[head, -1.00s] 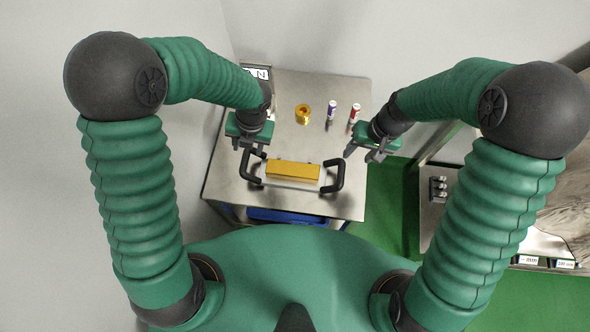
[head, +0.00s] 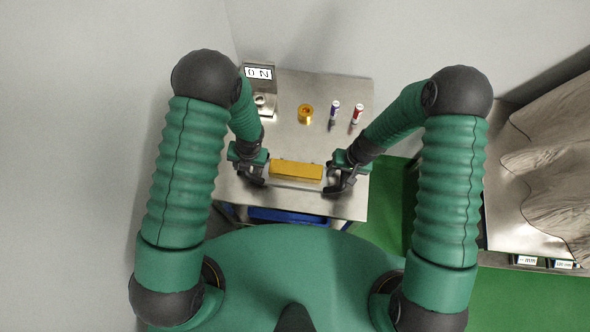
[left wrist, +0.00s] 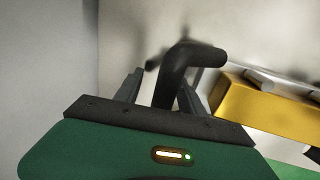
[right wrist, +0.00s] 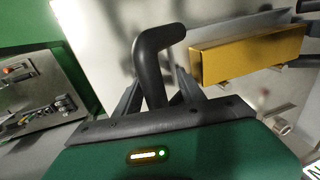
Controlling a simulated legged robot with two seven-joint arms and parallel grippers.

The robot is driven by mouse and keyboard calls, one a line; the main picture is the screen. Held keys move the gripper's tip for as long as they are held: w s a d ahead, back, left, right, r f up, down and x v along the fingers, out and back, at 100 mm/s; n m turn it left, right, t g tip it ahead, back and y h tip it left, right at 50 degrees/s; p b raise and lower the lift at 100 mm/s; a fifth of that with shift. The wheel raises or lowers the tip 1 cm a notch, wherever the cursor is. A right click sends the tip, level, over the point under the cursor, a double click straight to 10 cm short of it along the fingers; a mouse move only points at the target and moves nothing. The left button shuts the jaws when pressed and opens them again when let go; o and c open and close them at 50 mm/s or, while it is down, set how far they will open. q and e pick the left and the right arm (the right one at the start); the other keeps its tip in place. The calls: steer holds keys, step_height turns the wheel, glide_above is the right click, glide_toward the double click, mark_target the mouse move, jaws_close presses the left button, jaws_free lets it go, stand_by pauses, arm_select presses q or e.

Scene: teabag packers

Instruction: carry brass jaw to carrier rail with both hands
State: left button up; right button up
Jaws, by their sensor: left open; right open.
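The brass jaw (head: 296,170) is a gold block on a pale plate with a black handle at each end, lying on the steel table. It also shows in the left wrist view (left wrist: 262,108) and the right wrist view (right wrist: 248,54). My left gripper (head: 250,172) is open, its fingers on either side of the left black handle (left wrist: 175,75). My right gripper (head: 345,175) is open, its fingers on either side of the right black handle (right wrist: 150,65). Whether the fingers touch the handles I cannot tell. I cannot make out the carrier rail.
On the steel table (head: 285,105) behind the jaw stand a brass ring (head: 306,113), a blue-and-white tube (head: 334,110) and a red-and-white tube (head: 357,112). A small device with a sign (head: 258,73) is at the back left. A blue bin (head: 287,215) sits below the front edge.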

arm_select(q)
steer(key=shift+c, duration=0.5)
arm_select(e)
steer(key=shift+c, duration=0.5)
arm_select(q)
steer(key=shift+d+r, duration=0.1)
steer(key=shift+d, duration=0.2)
steer(key=c, duration=0.5)
arm_select(e)
steer(key=shift+d, duration=0.3)
steer(key=c, duration=0.5)
arm_select(q)
jaws_close()
arm_select(e)
jaws_close()
arm_select(q)
steer(key=shift+a, duration=0.1)
arm_select(e)
steer(key=shift+a, duration=0.1)
arm_select(q)
steer(key=shift+s, duration=0.1)
